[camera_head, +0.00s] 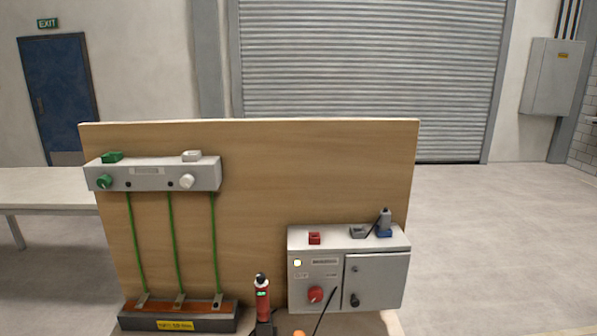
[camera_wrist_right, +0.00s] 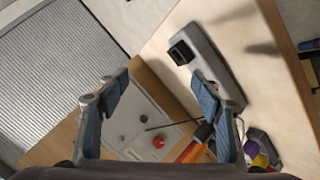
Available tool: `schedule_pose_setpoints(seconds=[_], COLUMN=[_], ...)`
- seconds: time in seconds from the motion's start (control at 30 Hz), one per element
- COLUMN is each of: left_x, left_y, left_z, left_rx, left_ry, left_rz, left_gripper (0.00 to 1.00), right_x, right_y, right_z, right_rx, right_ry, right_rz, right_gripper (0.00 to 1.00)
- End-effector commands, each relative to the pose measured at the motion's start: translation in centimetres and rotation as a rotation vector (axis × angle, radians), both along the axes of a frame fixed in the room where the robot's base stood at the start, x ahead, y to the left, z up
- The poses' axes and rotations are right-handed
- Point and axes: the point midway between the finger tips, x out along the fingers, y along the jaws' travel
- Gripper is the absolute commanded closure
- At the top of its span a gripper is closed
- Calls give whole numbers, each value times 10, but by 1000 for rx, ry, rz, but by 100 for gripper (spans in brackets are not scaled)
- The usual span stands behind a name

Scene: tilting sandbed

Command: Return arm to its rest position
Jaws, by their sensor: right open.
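My right gripper (camera_wrist_right: 158,80) shows in the right wrist view. Its two fingers are wide apart with nothing between them, in front of the wooden board and a light grey box with a red knob (camera_wrist_right: 158,142). Neither gripper shows in the head view. There, the wooden board (camera_head: 300,180) stands upright at the middle. A grey control box (camera_head: 325,285) with a red knob is at its lower right. A grey bar (camera_head: 150,175) with green and white knobs is at its upper left.
A red and black handheld device (camera_head: 262,290) stands before the board. Green cables run down to a dark tray (camera_head: 180,322). A pale table (camera_head: 45,185) is at left. In the wrist view, a long grey part with a black block (camera_wrist_right: 182,52) lies close by the right finger.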

Motion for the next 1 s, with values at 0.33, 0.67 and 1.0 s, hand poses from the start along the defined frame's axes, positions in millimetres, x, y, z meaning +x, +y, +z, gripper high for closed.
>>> schedule_pose_setpoints(seconds=[0.33,0.67,1.0], left_x=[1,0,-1], left_y=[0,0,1], left_z=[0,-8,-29], left_rx=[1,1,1], left_ry=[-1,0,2], left_rz=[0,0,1], left_gripper=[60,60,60], right_x=[-129,-182,-176], right_y=[34,57,59], right_z=[-64,-113,-240], right_rx=[403,514,497], right_ry=[466,676,718], right_rz=[-342,-476,-481], right_gripper=[40,40,40])
